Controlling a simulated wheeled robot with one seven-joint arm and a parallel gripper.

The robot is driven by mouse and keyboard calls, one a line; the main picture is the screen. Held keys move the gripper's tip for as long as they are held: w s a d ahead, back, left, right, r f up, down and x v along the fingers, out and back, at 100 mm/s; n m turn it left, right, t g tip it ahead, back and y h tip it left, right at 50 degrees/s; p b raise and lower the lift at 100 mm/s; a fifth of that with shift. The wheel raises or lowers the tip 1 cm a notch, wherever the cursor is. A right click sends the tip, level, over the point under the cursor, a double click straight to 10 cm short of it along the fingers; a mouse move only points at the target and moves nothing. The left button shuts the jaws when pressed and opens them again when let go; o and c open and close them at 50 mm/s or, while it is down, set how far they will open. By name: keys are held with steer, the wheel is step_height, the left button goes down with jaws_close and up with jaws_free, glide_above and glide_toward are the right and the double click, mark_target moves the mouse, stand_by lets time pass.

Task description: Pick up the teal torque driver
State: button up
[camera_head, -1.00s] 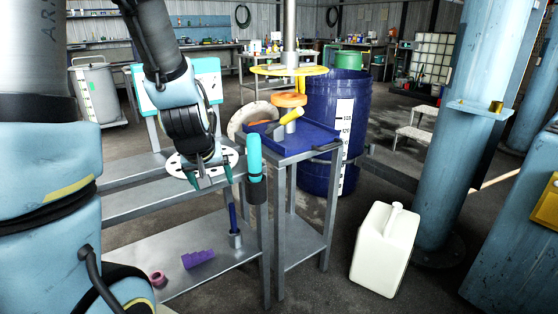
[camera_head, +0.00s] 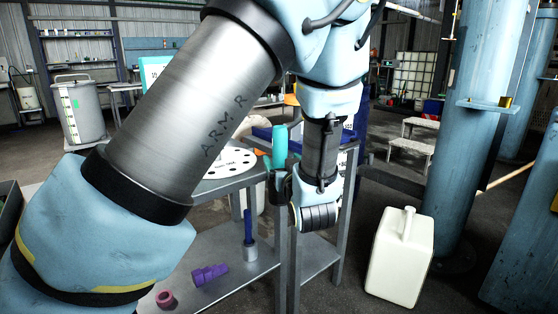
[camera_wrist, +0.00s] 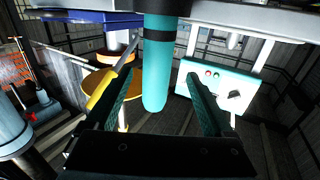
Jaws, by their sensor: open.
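The teal torque driver (camera_head: 280,146) is at the right front corner of the grey bench, upright, its lower part hidden behind my wrist in the head view. In the wrist view the driver (camera_wrist: 157,65) is a teal cylinder with a black band, lying between my two fingers with gaps on both sides. My gripper (camera_wrist: 161,77) is open, its fingers either side of the driver, not visibly touching it.
A blue tray (camera_wrist: 85,16) is close by on the neighbouring stand. A white control panel with teal border (camera_wrist: 228,88) shows behind. A purple stepped piece (camera_head: 210,274) and a pink ring (camera_head: 165,299) lie on the lower shelf. A white jerrycan (camera_head: 400,258) stands on the floor.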

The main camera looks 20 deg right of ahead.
mark_target(281, 156)
steer(key=w, duration=0.3)
steer(key=shift+d, duration=0.35)
steer(key=shift+w+d+r+p, duration=0.1)
steer(key=shift+w+d+p, duration=0.1)
steer(key=shift+w, duration=0.65)
steer(key=shift+w+d+r+p, duration=0.15)
steer(key=shift+w+d, duration=0.1)
steer(key=shift+w, duration=0.65)
steer(key=shift+w+d+p, duration=0.15)
steer(key=shift+w+d, duration=0.05)
steer(key=shift+w, duration=0.65)
steer(key=shift+c, duration=0.4)
jaws_close()
